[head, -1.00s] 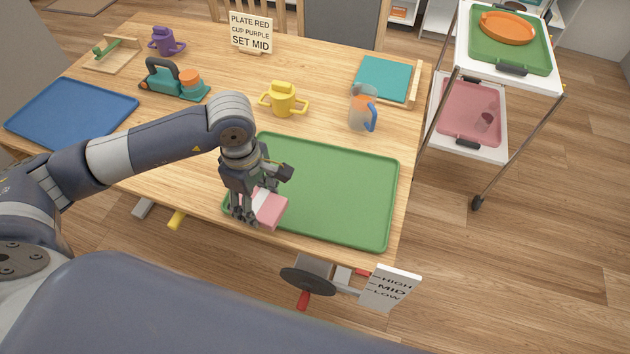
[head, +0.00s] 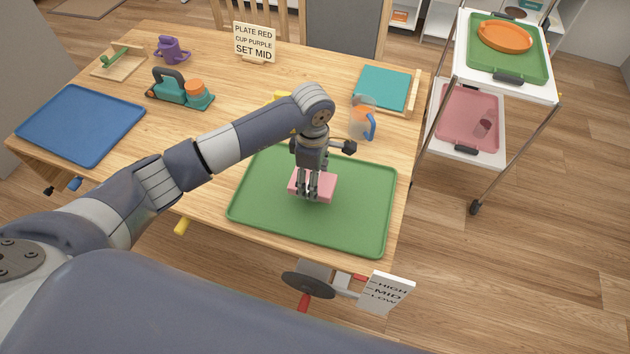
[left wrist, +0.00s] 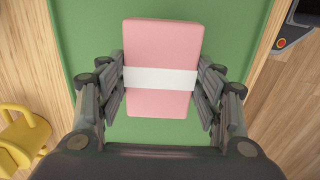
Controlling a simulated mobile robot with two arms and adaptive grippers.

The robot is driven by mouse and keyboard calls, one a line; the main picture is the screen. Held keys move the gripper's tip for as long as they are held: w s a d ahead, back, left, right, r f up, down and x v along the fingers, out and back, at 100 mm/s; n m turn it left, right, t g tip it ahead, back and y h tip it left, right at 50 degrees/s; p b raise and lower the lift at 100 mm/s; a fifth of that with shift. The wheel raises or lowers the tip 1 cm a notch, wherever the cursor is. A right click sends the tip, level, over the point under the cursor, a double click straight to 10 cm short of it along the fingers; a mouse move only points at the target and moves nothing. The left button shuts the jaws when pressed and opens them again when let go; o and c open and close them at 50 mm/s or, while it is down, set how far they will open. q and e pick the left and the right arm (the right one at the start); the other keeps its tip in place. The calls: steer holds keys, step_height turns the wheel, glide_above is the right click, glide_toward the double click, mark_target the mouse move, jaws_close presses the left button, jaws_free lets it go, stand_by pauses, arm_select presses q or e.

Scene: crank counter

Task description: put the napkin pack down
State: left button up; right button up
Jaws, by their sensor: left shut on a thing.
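The napkin pack (head: 322,186) is a pink block with a white band. In the left wrist view the pack (left wrist: 163,45) lies between the fingers of my left gripper (left wrist: 163,85), which are shut on the white band. In the head view my left gripper (head: 312,190) points down over the middle of the green tray (head: 350,225) with the pack in it. I cannot tell whether the pack touches the tray. The tray floor (left wrist: 90,25) shows around the pack in the left wrist view. My right gripper is in neither view.
A clear jug (head: 363,118) with a blue handle stands behind the tray. A blue tray (head: 82,122) lies at the left. A crank (head: 308,285) sits below the front edge. The green tray is otherwise empty.

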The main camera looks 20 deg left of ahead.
arm_select(q)
steer(key=shift+w+d+f, duration=0.15)
steer(key=shift+w+d, duration=0.05)
steer(key=shift+w, duration=0.05)
step_height(320, 180, down, 3)
steer(key=shift+r+p, duration=0.1)
steer(key=shift+p, duration=0.55)
steer(key=shift+f, duration=0.4)
steer(key=o, duration=1.2)
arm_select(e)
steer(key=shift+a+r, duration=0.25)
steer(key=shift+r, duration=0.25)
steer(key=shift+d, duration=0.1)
